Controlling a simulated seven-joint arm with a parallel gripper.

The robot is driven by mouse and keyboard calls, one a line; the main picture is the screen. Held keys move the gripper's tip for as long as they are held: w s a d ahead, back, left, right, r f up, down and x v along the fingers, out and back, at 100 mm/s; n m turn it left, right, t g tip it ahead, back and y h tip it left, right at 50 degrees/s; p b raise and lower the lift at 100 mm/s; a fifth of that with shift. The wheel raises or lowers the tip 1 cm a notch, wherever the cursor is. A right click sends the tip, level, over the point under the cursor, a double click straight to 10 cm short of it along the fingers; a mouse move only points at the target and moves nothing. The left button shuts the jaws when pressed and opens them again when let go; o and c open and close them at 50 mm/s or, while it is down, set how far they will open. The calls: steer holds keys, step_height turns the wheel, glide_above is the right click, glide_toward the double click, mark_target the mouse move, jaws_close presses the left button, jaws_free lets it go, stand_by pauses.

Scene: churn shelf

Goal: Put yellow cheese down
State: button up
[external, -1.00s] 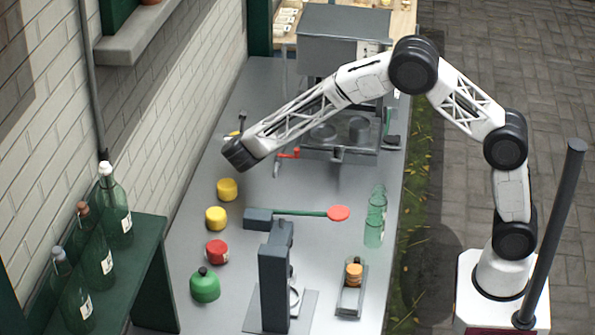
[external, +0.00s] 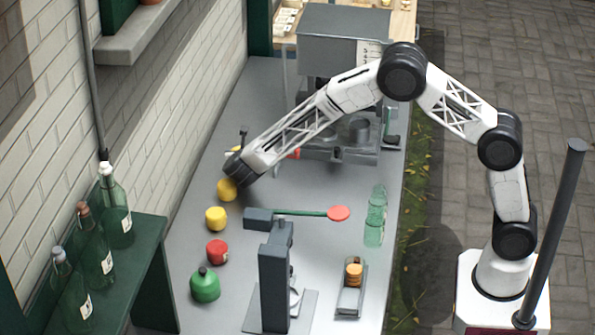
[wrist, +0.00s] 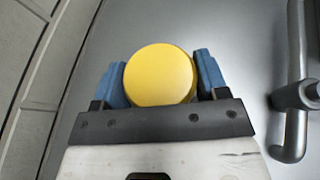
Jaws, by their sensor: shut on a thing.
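A yellow cheese (wrist: 160,75), round and flat-topped, sits between the two blue fingers of my gripper (wrist: 161,82) in the wrist view. The fingers touch it on both sides. In the external view my gripper is mostly hidden behind the dark wrist, and a sliver of yellow (external: 236,150) shows beside it. I cannot tell whether the held cheese touches the counter (external: 190,180). Another yellow cheese (external: 225,192) stands just below the wrist, partly covered by it. A further yellow cheese (external: 216,218) stands in front of that one.
A grey machine (external: 335,45) stands behind.

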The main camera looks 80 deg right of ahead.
steer(key=shift+f, duration=0.3)
steer(key=o, duration=1)
steer(key=shift+r, duration=0.1)
steer(key=shift+a+r, duration=0.1)
steer(key=shift+a, duration=0.05)
steer(key=v, duration=1.1)
steer(key=shift+s+a+r, duration=0.15)
steer(key=shift+a, duration=0.15)
